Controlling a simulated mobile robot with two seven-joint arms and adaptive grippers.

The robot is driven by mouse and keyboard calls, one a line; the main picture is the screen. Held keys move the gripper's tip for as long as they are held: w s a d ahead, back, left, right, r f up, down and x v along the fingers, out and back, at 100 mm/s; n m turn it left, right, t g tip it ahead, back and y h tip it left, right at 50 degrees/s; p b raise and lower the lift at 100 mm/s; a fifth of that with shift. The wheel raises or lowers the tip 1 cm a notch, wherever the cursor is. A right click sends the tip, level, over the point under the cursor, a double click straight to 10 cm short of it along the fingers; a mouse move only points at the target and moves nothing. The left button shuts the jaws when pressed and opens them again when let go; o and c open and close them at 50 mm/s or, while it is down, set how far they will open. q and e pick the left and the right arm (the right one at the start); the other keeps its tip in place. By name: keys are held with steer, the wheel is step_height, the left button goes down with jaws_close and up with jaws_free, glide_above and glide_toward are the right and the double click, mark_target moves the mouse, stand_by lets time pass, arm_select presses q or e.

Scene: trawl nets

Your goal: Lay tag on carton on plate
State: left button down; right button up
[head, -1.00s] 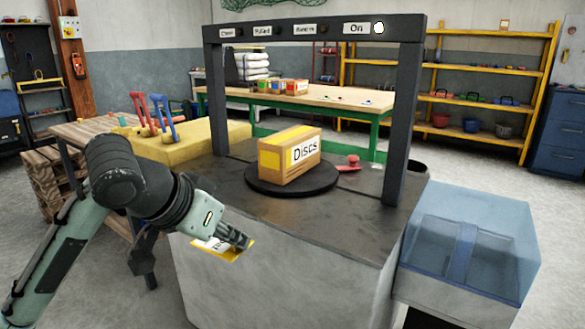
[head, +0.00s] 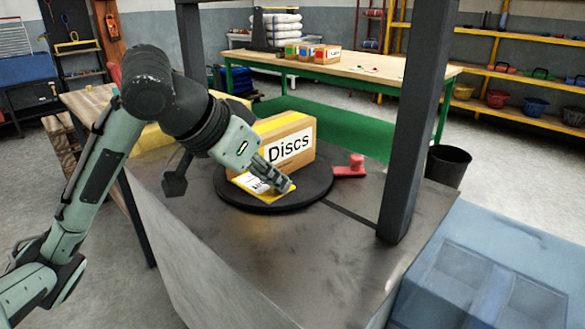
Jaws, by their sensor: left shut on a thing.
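The carton (head: 295,135) is a tan box with yellow tape and a white "Discs" label. It stands on the round black plate (head: 300,194) on the grey machine top. My left gripper (head: 280,184) is shut on the yellow tag (head: 251,183), which has a white printed patch. The tag is at the front left of the carton, low over the plate. I cannot tell whether it touches the carton or the plate. The gripper hides part of the tag and of the carton's front. My right gripper is not in view.
A red handle (head: 351,167) sits right of the plate. A dark frame post (head: 408,150) rises at the right of the machine top. A blue clear-lidded box (head: 470,275) is at the lower right. The front of the machine top (head: 270,255) is bare.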

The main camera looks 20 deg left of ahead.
arm_select(q)
steer(key=shift+w+d+f, duration=0.1)
steer(key=shift+w+d, duration=0.1)
steer(key=shift+w, duration=0.1)
steer(key=w+d+f, duration=0.2)
steer(key=d, duration=0.1)
steer(key=w+d+f, duration=0.2)
steer(key=d, duration=0.1)
steer(key=w+d+f, duration=0.2)
steer(key=shift+w+d+f, duration=0.35)
steer(key=shift+d, duration=0.05)
steer(key=shift+f, duration=2)
steer(key=shift+f, duration=0.1)
steer(key=c, duration=1.7)
jaws_free()
